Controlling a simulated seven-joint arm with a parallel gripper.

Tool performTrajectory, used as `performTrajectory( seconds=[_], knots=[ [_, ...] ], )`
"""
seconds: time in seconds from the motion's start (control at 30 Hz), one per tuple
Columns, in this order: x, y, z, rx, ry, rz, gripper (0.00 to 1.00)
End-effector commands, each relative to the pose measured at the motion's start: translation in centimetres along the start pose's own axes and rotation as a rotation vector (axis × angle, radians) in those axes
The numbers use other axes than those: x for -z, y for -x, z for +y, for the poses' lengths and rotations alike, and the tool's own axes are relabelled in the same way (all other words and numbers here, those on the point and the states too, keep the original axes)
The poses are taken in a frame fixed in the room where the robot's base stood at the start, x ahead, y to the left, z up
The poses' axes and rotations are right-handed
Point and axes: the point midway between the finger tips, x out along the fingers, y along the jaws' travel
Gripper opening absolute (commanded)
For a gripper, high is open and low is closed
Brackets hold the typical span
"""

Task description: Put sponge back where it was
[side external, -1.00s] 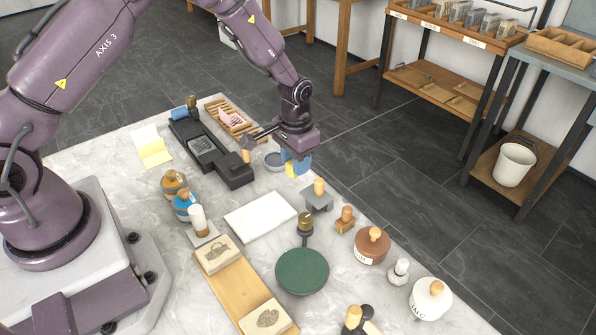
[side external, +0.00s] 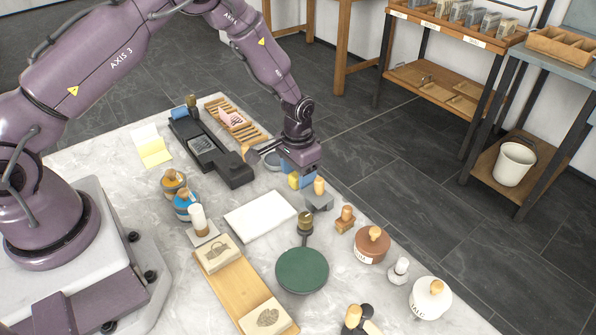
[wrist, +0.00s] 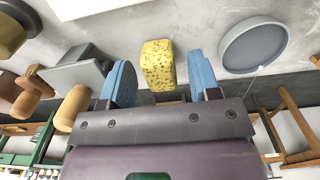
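The yellow speckled sponge (wrist: 157,65) is between the two blue fingers of my gripper (wrist: 160,85) in the wrist view, with a gap showing on each side. My gripper is open around it. In the side view the sponge (side external: 294,181) shows as a small yellow patch under my gripper (side external: 299,178), low by the table's far edge; the fingers hide part of it. I cannot tell for sure whether its underside touches the marble. A round grey dish (wrist: 253,46) is beside it, apart from the sponge.
A grey block with a wooden knob (side external: 319,196) stands close to my gripper. A dark tray (side external: 212,148) and slatted wooden rack (side external: 236,120) lie to the left. A white slab (side external: 261,214) and green round pad (side external: 302,270) lie nearer. Bare marble (side external: 125,190) lies at left.

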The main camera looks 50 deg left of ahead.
Motion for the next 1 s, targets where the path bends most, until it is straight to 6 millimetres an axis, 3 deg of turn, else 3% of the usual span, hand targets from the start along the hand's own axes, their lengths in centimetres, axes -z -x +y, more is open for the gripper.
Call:
performTrajectory(
  seconds=[0.23,0.7,1.0],
  knots=[
    [0.1,1.1,0.0,0.000,0.000,0.002,0.56],
    [0.1,10.4,0.0,0.000,0.000,0.004,0.56],
    [0.0,12.4,0.0,0.001,0.000,0.000,0.56]
  ],
)
